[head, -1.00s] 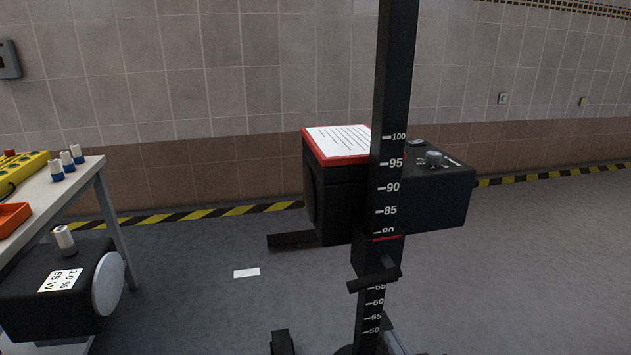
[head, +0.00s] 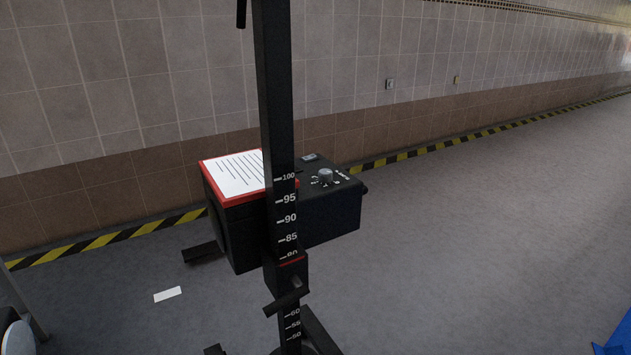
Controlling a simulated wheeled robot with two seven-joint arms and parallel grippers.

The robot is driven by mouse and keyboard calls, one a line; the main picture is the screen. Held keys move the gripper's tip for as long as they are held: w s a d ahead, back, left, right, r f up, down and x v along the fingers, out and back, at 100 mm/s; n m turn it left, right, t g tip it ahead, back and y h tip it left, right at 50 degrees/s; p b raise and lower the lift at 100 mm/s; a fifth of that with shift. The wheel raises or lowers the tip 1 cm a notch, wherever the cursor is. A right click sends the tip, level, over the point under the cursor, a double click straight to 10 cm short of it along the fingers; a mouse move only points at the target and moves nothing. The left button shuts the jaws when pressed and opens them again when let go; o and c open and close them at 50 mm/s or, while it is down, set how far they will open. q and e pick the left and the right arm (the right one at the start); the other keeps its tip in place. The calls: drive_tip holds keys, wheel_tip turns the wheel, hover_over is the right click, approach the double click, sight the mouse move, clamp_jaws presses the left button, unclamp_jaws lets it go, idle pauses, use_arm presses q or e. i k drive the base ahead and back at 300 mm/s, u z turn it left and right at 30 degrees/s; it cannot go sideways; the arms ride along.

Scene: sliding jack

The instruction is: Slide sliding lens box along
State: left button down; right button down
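The lens box (head: 335,212) is a black box with a knob on its top and a red-rimmed panel with a printed white sheet (head: 236,174) at its left. It is mounted on an upright black post (head: 277,110) with a white height scale. The red mark on the slider (head: 290,262) sits just below the 80 line. A dark handle (head: 287,299) sticks out below it. The post hides part of the box. Neither of my grippers is in view.
A tiled wall (head: 150,75) with a yellow-black floor stripe (head: 130,233) runs behind the box. Grey floor (head: 470,220) is open to the right. A blue object (head: 612,330) shows at the bottom right corner. A white card (head: 168,294) lies on the floor at left.

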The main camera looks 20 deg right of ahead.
sight(326, 212)
drive_tip(key=z, duration=2.65)
drive_tip(key=i, duration=2.55)
drive_tip(key=u, duration=2.65)
drive_tip(key=i, duration=0.9)
drive_tip(key=u, duration=0.7)
